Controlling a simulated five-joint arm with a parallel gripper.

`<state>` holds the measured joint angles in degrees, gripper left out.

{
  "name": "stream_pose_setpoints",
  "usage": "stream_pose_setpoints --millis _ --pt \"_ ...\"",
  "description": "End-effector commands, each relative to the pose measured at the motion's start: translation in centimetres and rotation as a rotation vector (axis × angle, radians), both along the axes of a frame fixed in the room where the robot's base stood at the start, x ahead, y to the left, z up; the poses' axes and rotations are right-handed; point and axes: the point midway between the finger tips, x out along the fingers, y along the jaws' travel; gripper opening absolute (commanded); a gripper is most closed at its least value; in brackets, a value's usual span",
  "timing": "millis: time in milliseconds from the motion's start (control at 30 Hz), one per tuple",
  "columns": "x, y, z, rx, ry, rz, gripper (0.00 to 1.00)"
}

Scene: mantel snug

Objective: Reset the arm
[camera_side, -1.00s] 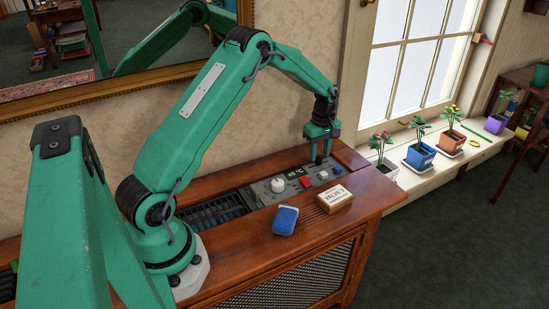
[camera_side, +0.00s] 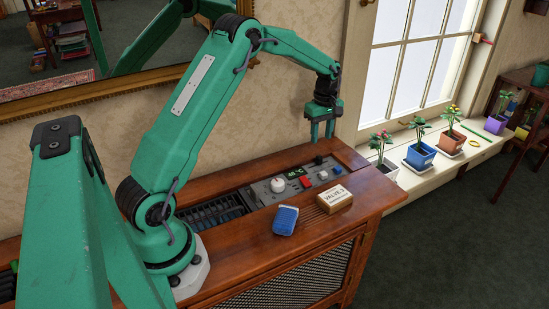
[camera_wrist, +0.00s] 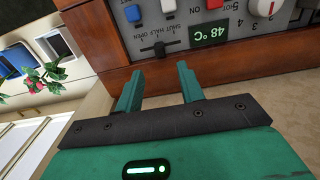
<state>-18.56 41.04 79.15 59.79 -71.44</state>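My gripper (camera_side: 322,140) is raised above the right end of the control panel (camera_side: 262,189) in the side view. In the wrist view its two fingers (camera_wrist: 160,78) are apart with nothing between them, so it is open and empty. Beyond the fingertips is a black slider (camera_wrist: 159,47) beside the words SHUT, HALF, OPEN; its knob is near the middle of the slot. A display (camera_wrist: 208,33) reads 48 °C. A red switch (camera_side: 306,183), a blue button (camera_side: 337,170) and a white dial (camera_side: 278,185) sit on the panel.
A blue sponge-like block (camera_side: 285,220) and a box labelled VALVE (camera_side: 335,199) lie on the wooden cabinet top (camera_side: 247,245). Potted plants stand on the windowsill (camera_side: 440,169) at right. A mirror frame (camera_side: 120,88) hangs on the wall behind my arm.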

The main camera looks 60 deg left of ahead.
Motion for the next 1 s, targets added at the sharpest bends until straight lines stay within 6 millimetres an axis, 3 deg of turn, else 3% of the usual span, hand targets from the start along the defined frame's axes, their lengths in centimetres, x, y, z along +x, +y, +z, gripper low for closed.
stream_pose_setpoints --millis 233,467,700,1000 --pt "-0.4 -0.8 1.6 0.006 -0.017 -0.05 0.38" --pt "-2.1 -3.0 5.6 0.024 -0.06 -0.191 0.38" --pt "-5.1 -6.0 10.3 0.054 -0.115 -0.389 0.38" --pt "-9.8 -9.4 14.7 0.101 -0.181 -0.635 0.38"
